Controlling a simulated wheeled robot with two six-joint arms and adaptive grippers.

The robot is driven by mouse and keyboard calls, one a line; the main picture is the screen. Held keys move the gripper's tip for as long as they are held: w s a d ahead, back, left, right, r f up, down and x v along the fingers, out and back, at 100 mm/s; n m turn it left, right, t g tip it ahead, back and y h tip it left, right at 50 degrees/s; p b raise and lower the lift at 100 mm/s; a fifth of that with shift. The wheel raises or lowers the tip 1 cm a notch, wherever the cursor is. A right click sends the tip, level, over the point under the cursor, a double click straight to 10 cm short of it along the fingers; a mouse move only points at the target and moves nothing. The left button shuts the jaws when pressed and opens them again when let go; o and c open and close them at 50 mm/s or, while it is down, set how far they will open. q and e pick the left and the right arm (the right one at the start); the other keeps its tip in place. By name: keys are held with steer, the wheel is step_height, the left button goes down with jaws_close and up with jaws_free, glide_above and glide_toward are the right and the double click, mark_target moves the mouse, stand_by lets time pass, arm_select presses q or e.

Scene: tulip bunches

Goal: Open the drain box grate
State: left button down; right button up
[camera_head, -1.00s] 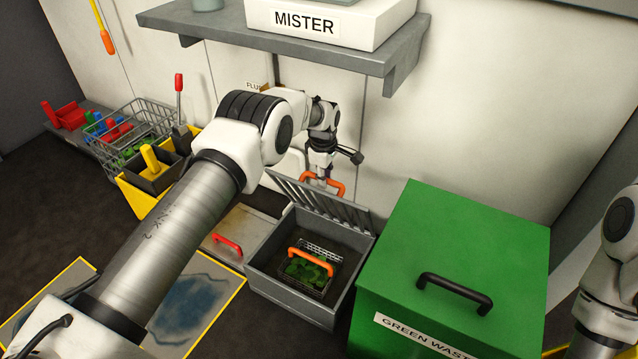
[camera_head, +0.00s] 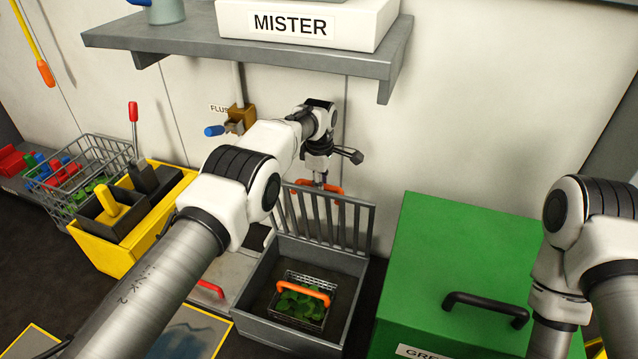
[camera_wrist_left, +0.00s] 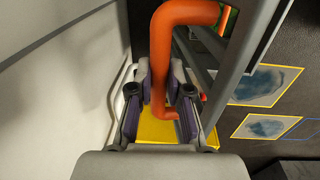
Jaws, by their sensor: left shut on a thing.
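The grey drain box (camera_head: 287,336) stands on the floor with its barred grate (camera_head: 356,226) raised, hinged at the back and standing nearly upright near the wall. My left gripper (camera_head: 319,184) is at the grate's top edge, shut on the orange grate handle (camera_head: 333,190). In the left wrist view the orange handle (camera_wrist_left: 181,60) runs between the two fingers. Inside the open box sits a wire basket (camera_head: 302,317) with green leaves and its own orange handle (camera_head: 303,291). My right gripper is out of view; only part of its arm shows at right.
The green waste bin (camera_head: 455,245) with a black handle stands right of the box. A shelf (camera_head: 240,66) with the MISTER box hangs above my left arm. A yellow bucket (camera_head: 108,254), wire crate and blue-handled flush valve (camera_head: 214,131) are at left.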

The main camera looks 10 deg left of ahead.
arm_select(q)
steer(key=c, duration=1.1)
jaws_free()
steer(key=shift+a+f, duration=0.1)
steer(key=shift+f, duration=0.15)
steer(key=shift+r, duration=0.15)
steer(key=r, duration=0.7)
steer(key=shift+s+r, duration=0.2)
steer(key=shift+s, duration=0.05)
